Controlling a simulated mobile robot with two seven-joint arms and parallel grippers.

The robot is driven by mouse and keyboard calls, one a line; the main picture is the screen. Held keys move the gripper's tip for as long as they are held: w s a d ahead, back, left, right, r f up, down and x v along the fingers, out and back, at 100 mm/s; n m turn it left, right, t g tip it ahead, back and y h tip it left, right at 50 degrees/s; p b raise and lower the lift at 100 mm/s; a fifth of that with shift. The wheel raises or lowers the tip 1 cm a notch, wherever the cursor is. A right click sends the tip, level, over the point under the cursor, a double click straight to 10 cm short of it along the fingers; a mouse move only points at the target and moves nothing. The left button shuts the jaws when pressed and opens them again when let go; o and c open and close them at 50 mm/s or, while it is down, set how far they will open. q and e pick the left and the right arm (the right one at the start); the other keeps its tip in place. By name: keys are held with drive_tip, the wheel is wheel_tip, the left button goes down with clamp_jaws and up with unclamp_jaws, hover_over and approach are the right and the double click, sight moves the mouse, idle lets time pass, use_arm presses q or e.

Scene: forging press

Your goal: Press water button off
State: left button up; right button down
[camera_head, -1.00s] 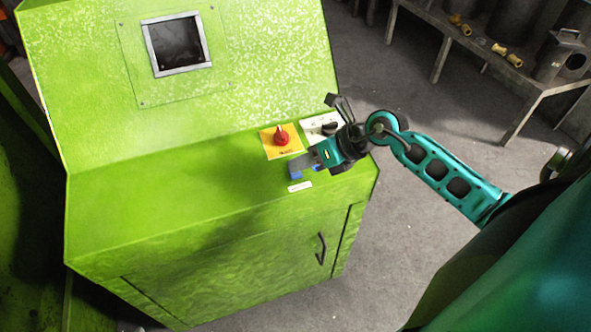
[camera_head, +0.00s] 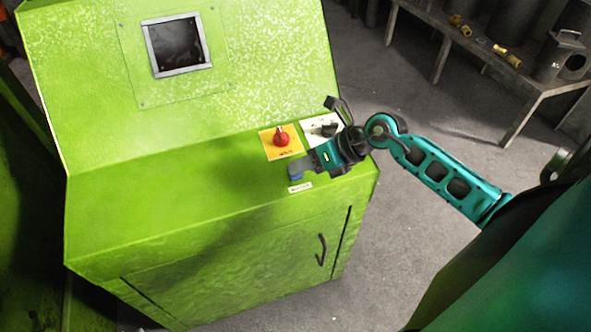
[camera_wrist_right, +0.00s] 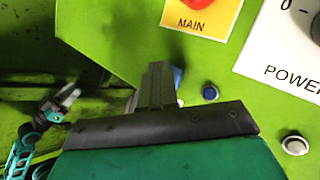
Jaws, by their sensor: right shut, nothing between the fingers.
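The green control cabinet (camera_head: 170,200) has a sloped top with controls. My right gripper (camera_head: 297,169) is shut and empty, low over the panel near its front edge. Something blue (camera_head: 296,178), likely a button, shows at its fingertips, beside a small white label (camera_head: 300,187) too small to read. In the right wrist view, the shut fingers (camera_wrist_right: 157,80) partly hide a blue patch (camera_wrist_right: 178,77). A blue button (camera_wrist_right: 210,93) shows just right of them. I cannot tell whether the fingers touch a button. My left gripper (camera_wrist_right: 66,98) shows small at the left of the wrist view.
A red MAIN knob on a yellow plate (camera_head: 270,151) and a white POWER plate (camera_head: 313,133) lie close behind the right gripper. A silver button (camera_wrist_right: 295,144) is at the wrist view's lower right. A workbench (camera_head: 480,45) stands at the back right.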

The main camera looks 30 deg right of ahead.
drive_tip(key=shift+r, duration=0.2)
idle(0.3)
drive_tip(key=shift+r+p, duration=0.35)
drive_tip(key=shift+p, duration=0.1)
drive_tip(key=r+p, duration=0.4)
drive_tip(key=shift+s+r, duration=0.15)
drive_tip(key=shift+s, duration=0.25)
drive_tip(key=shift+s+a+r+p, duration=0.1)
drive_tip(key=shift+s+r+p, duration=0.05)
drive_tip(key=shift+r+p, duration=0.45)
drive_tip(key=shift+f, duration=0.1)
